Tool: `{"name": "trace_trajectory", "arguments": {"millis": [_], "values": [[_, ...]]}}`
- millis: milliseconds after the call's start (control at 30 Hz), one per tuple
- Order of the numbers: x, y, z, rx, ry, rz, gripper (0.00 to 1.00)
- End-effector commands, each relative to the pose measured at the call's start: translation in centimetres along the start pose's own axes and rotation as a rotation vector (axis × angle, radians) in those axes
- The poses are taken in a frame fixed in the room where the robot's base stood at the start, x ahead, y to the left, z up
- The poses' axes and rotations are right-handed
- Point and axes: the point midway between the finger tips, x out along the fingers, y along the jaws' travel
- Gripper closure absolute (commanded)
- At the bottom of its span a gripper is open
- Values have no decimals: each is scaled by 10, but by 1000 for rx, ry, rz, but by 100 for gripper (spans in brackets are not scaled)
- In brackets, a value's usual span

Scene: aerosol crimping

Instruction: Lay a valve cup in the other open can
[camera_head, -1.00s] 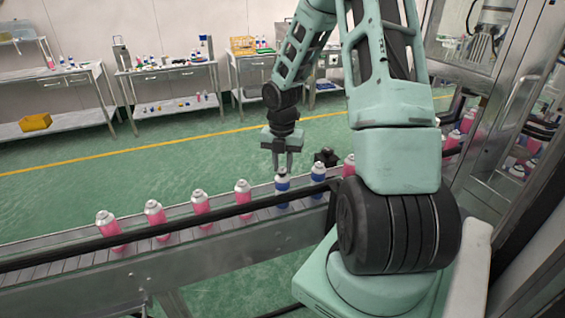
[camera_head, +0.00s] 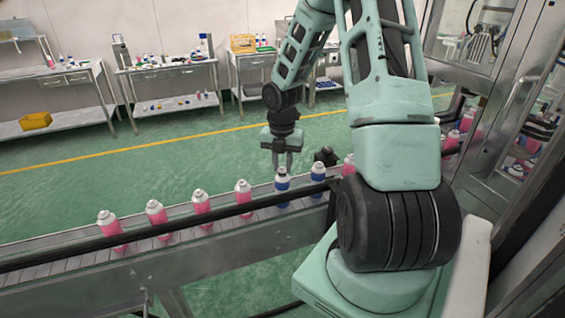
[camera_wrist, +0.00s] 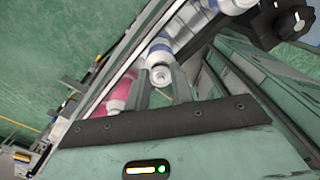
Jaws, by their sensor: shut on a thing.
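My gripper (camera_head: 284,166) hangs fingers-down just above a blue and white can (camera_head: 282,186) on the conveyor. In the wrist view its fingers (camera_wrist: 161,84) are shut on a small round pale valve cup (camera_wrist: 161,76). The cup is in front of the top of the blue and white can (camera_wrist: 160,49), so the can's mouth is largely hidden. I cannot tell whether the cup touches the can. A second blue and white can (camera_head: 318,173) stands to the right. I cannot tell whether a cup is in it.
Several pink cans (camera_head: 201,203) stand on the conveyor (camera_head: 130,258) to the left, and a pink can (camera_head: 349,165) stands to the right. A dark rail (camera_head: 160,230) runs along the near side. A black fixture (camera_head: 326,156) is close beside my gripper. A metal-framed machine (camera_head: 500,110) stands at right.

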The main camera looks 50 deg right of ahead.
Motion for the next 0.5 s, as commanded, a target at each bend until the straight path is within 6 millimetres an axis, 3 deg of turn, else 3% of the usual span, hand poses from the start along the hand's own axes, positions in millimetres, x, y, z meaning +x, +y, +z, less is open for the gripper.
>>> {"name": "trace_trajectory", "arguments": {"millis": [267, 300, 333, 367, 500], "values": [[0, 0, 0, 0, 0, -1, 97], [0, 0, 0, 0, 0, -1, 65], [0, 0, 0, 0, 0, -1, 57], [0, 0, 0, -1, 0, -1, 51], [0, 0, 0, -1, 0, -1, 51]]}}
